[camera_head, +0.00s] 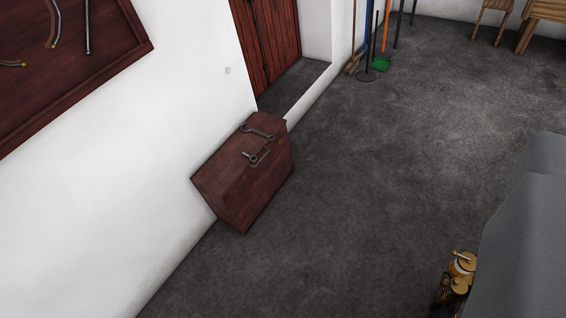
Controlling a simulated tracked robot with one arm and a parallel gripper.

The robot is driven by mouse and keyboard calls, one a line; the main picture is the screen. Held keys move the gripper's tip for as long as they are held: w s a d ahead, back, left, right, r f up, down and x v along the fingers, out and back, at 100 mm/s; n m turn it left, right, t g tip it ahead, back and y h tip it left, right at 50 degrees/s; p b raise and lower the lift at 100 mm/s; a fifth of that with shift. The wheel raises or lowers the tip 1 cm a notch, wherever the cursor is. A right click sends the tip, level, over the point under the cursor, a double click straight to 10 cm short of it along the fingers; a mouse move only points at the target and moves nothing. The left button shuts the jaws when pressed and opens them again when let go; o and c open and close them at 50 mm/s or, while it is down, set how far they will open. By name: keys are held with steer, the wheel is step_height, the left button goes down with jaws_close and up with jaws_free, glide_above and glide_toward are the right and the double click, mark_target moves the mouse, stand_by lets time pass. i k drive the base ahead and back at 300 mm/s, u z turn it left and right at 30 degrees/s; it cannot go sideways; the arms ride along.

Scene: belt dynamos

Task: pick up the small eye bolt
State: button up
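A small metal piece with a ring-like end, which looks like the small eye bolt (251,156), lies on top of a dark red-brown wooden chest (245,195). It is at or over what looks like the chest's handle (263,157), and I cannot tell whether they touch. A longer dark metal piece, hooked or spanner-like (257,132), lies farther back on the lid. My gripper does not show in this view.
The chest stands against the white wall (110,215) beside a red wooden door (268,40). Brooms and a green dustpan (380,64) are behind. A grey shape (525,250) with brass-coloured parts (460,268) fills the lower right. The dark floor (350,210) between is clear.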

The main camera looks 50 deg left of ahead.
mark_target(250, 157)
steer(key=u, duration=0.35)
steer(key=i, duration=1.25)
steer(key=u, duration=1.15)
steer(key=i, duration=1.3)
steer(key=u, duration=0.4)
